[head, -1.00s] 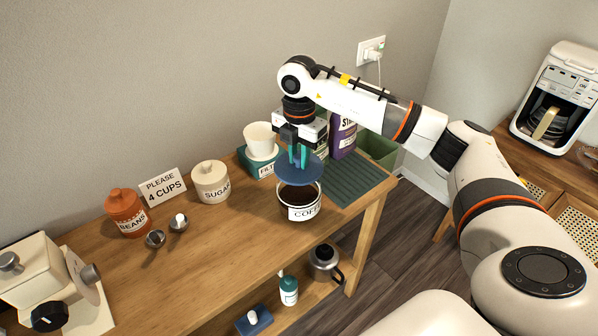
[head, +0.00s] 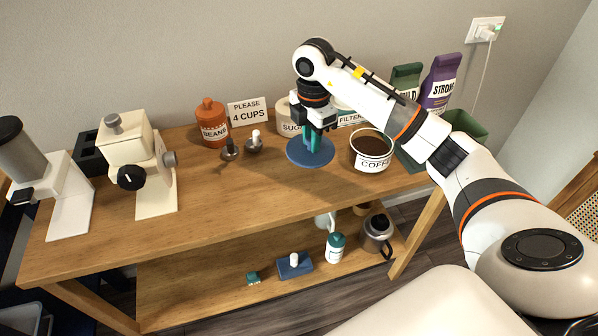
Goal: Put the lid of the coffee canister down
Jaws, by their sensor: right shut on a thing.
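The blue round lid (head: 297,155) is in the head view, left of the coffee canister, low over or on the wooden table; I cannot tell whether it touches the wood. My right gripper (head: 313,142) points down and is shut on the lid's top; its fingers hide the part they hold. The coffee canister (head: 371,150) is white with a "COFFEE" label. It stands open on the table, and dark grounds show inside. My left gripper is not in view.
The beans jar (head: 211,123) and a "PLEASE 4 CUPS" sign (head: 247,111) are further left.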

